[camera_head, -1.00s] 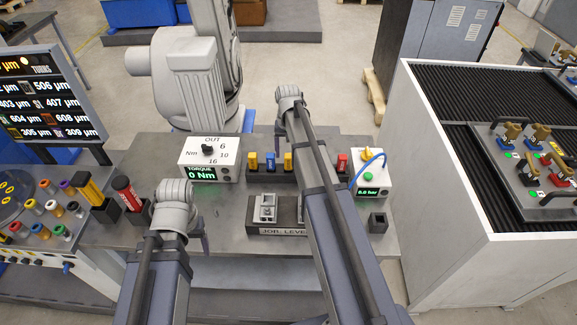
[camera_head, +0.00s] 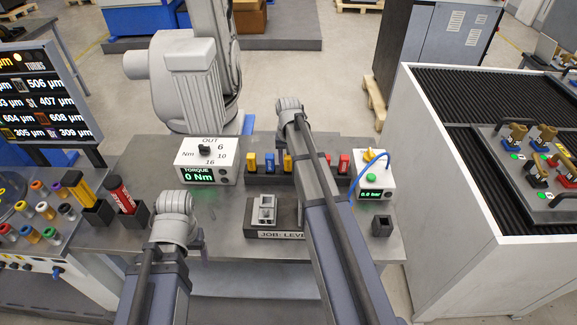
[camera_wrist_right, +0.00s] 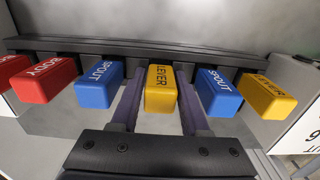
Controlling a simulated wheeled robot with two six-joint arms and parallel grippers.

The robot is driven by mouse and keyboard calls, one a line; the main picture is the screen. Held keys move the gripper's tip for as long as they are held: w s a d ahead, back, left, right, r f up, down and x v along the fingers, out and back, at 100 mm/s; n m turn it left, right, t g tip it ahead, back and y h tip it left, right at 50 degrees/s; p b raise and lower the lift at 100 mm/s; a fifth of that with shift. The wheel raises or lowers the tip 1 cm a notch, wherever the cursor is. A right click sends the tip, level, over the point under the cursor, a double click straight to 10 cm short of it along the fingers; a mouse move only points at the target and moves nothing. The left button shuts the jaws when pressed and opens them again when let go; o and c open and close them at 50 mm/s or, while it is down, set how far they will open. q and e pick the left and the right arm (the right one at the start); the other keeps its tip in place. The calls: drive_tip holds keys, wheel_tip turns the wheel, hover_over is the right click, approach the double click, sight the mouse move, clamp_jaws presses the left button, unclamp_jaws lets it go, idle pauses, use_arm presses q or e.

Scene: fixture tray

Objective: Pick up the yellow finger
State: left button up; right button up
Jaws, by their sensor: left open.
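In the right wrist view, a yellow finger (camera_wrist_right: 161,88) marked LEVER stands in the middle of a dark rack, between the two fingers of my right gripper (camera_wrist_right: 160,108). Narrow gaps show beside it, so the gripper looks open around it. A second yellow finger (camera_wrist_right: 265,96), also marked LEVER, is at the right of the rack. In the head view the yellow fingers are at the rack's left end (camera_head: 252,162) and nearer the arm (camera_head: 287,163). My right arm hides its gripper there. My left gripper (camera_head: 200,238) is open and low over the table's front left, mostly hidden by its arm.
The rack (camera_wrist_right: 150,48) also holds blue fingers (camera_wrist_right: 99,84) and red fingers (camera_wrist_right: 45,79). A torque box (camera_head: 207,160) stands left of it and a pressure box (camera_head: 376,182) right. A grey fixture (camera_head: 267,207) sits in front. A small black holder (camera_head: 382,226) is at front right.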

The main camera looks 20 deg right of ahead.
clamp_jaws()
drive_tip(key=shift+r, duration=0.1)
idle(0.4)
wheel_tip(320, 180, up, 10)
drive_tip(key=p, duration=1)
